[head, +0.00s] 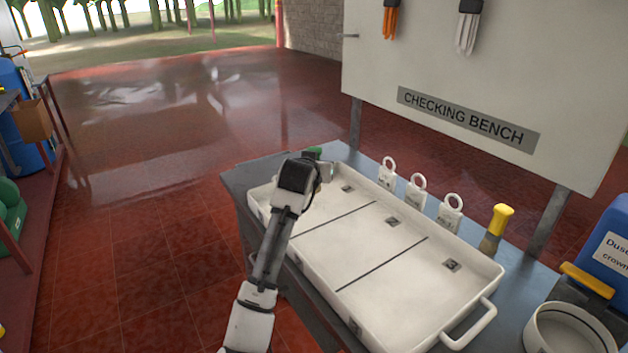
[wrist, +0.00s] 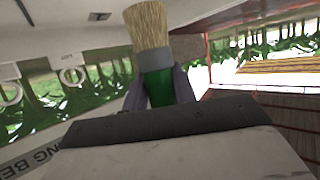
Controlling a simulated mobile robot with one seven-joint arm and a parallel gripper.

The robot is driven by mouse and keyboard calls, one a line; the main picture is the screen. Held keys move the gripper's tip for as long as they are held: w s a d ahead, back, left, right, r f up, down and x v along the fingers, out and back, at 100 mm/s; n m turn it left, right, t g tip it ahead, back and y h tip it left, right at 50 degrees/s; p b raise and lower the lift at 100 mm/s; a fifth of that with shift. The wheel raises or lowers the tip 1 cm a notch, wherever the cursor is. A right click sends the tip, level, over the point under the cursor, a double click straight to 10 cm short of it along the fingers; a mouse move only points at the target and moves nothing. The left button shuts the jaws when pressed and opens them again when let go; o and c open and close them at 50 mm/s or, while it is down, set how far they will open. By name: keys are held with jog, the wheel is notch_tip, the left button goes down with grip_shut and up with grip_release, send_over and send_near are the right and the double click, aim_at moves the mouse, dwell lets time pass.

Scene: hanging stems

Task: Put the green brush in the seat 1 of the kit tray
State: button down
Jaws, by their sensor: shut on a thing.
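My gripper (head: 324,169) is over the far-left end of the white kit tray (head: 408,318). It is shut on the green brush (head: 314,152); only a bit of green shows in the head view. In the wrist view the brush (wrist: 151,38) has tan bristles, a grey band and a green handle between my gripper's fingers (wrist: 160,88). The bristles point away from the palm. The tray has three sections parted by two dark lines, each with a small dark-marked plate. My wrist hides part of the far-left section.
Three white ring-topped tags (head: 416,192) and a yellow-handled brush (head: 495,229) stand along the tray's back side. A white round container (head: 570,330) and a blue jug (head: 606,250) are at right.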

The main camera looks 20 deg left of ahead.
jog(key=shift+f+p, duration=0.3)
jog(key=shift+f, duration=2.05)
jog(key=c, duration=1)
grip_release()
